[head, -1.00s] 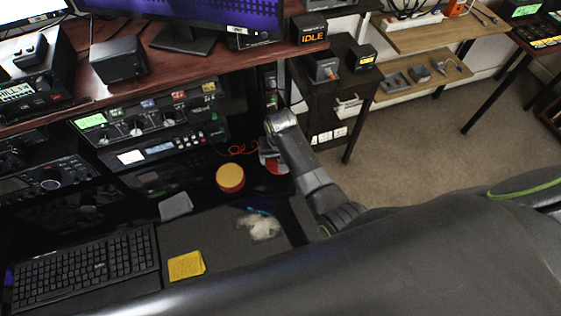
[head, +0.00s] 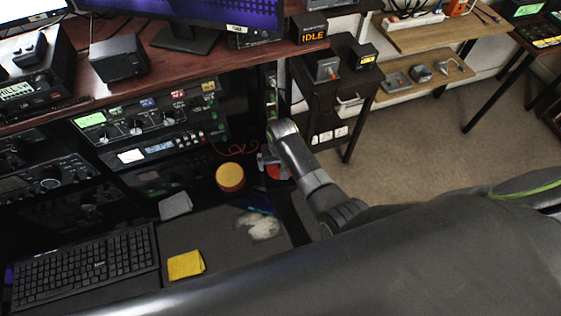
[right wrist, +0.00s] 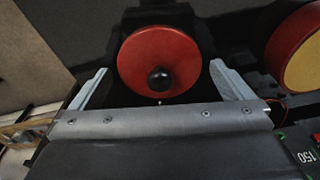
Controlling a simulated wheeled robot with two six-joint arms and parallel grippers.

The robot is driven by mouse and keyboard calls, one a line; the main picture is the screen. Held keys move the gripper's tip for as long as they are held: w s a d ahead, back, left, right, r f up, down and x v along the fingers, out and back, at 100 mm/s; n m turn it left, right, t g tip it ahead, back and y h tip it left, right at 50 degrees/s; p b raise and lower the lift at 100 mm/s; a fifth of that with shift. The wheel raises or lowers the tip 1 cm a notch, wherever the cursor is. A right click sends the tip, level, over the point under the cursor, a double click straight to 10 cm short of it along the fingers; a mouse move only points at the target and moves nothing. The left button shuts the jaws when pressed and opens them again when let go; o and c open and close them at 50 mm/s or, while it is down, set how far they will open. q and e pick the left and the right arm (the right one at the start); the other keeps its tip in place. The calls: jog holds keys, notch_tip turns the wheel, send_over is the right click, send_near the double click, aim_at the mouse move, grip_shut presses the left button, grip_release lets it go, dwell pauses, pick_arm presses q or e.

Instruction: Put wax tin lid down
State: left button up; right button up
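The wax tin lid (right wrist: 158,58) is a red disc with a black knob, seen in the right wrist view. It also shows as a small red patch in the head view (head: 277,172), partly hidden by my right gripper. My right gripper (right wrist: 158,72) is open, one pale finger on each side of the lid with gaps between. In the head view the right gripper (head: 271,166) is small and partly hidden by its arm. The round tin (head: 230,177), yellow on top with a red side, stands just left of it, and shows at the right wrist view's right edge (right wrist: 298,55). My left gripper is out of view.
A yellow cloth (head: 186,265), a grey cloth or pad (head: 175,205), a white rag (head: 262,226) and a keyboard (head: 88,266) lie on the desk. Radio gear (head: 150,122) stands behind. The dark desk mat (head: 205,232) has bare room in the middle.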

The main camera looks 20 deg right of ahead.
jog(key=shift+r, duration=0.25)
notch_tip(320, 180, up, 12)
jog(key=s, duration=0.1)
jog(key=shift+s+f, duration=0.15)
jog(key=shift+s, duration=0.05)
jog(key=shift+a, duration=0.15)
dwell(0.5)
